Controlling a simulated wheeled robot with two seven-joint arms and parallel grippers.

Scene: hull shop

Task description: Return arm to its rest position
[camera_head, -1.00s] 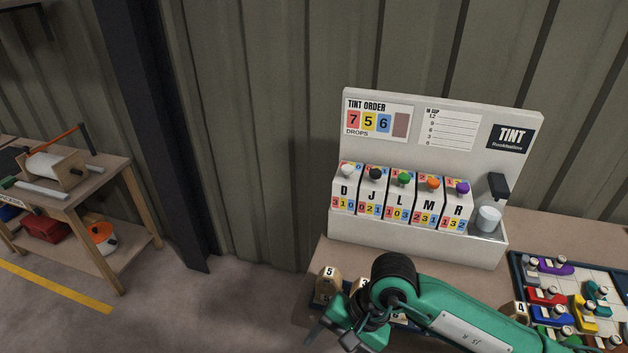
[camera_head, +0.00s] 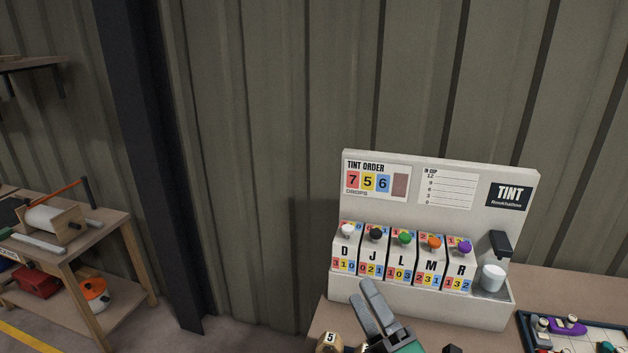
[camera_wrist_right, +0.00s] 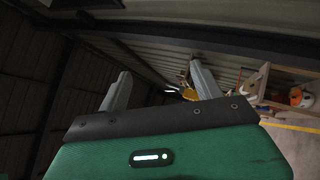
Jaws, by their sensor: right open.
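My right gripper (camera_head: 379,308) shows at the bottom middle of the head view, in front of the tint station (camera_head: 420,300). Its two grey fingers point up and partly overlap the station's lower front from this angle. In the right wrist view the two fingers (camera_wrist_right: 160,88) stand well apart with nothing between them. That view looks along the wall and up toward the roof, with the floor at right. Most of my right arm is below the head view's edge. My left gripper is not in view.
The tint station has several lettered dispensers with coloured knobs and a white cup (camera_head: 492,278) at right. A tray of coloured pieces (camera_head: 590,335) lies at the bottom right. A wooden workbench (camera_head: 75,245) stands at left. Floor between bench and station looks clear.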

